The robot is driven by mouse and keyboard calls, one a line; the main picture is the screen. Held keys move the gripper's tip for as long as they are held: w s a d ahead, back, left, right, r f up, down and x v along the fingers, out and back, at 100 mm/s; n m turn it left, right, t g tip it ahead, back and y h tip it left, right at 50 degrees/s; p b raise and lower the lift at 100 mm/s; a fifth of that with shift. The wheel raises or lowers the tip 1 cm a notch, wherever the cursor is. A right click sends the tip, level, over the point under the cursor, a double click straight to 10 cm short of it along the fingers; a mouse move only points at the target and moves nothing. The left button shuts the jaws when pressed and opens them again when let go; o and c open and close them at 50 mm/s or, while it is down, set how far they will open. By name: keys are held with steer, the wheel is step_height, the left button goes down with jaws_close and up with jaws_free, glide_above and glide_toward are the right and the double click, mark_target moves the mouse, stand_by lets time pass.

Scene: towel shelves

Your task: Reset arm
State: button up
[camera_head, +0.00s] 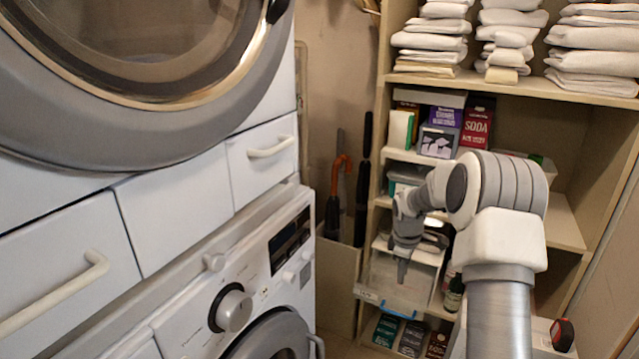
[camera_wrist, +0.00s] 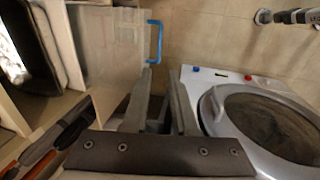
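My gripper (camera_head: 402,271) hangs from my bent arm in front of the shelf unit in the head view, fingers pointing down. It is in front of a clear plastic bin (camera_head: 388,290) on a lower shelf. In the wrist view, the two fingers of my gripper (camera_wrist: 161,78) stand apart with a narrow gap between them. Nothing shows between the fingertips. My arm hides part of the middle and lower shelves.
The shelf unit (camera_head: 560,90) holds several folded towel stacks (camera_head: 592,62) and boxes, including a red soda box (camera_head: 477,128). Stacked white machines (camera_head: 180,215) fill the left. Umbrellas (camera_head: 335,205) stand between. The wrist view shows a blue handle (camera_wrist: 154,42) and a white front-loader (camera_wrist: 235,77).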

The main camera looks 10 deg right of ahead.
steer(key=s+a+r+m+t, duration=0.1)
steer(key=s+a+r+m, duration=0.1)
steer(key=s+a+r, duration=0.3)
steer(key=s+a+r+m, duration=0.1)
steer(key=s+r, duration=0.3)
steer(key=r, duration=0.4)
steer(key=s+a+r+m+t, duration=0.1)
steer(key=s+a+r+m, duration=0.1)
steer(key=s+a+r, duration=0.3)
steer(key=s+a+r+m+t+y, duration=0.1)
steer(key=s+a+r+m, duration=0.15)
steer(key=s, duration=0.85)
steer(key=s+a+r+m+t, duration=0.1)
steer(key=s+a+r+m, duration=0.15)
steer(key=s, duration=0.75)
step_height(320, 180, up, 16)
steer(key=m+p, duration=0.1)
steer(key=p, duration=1.5)
steer(key=shift+s, duration=0.25)
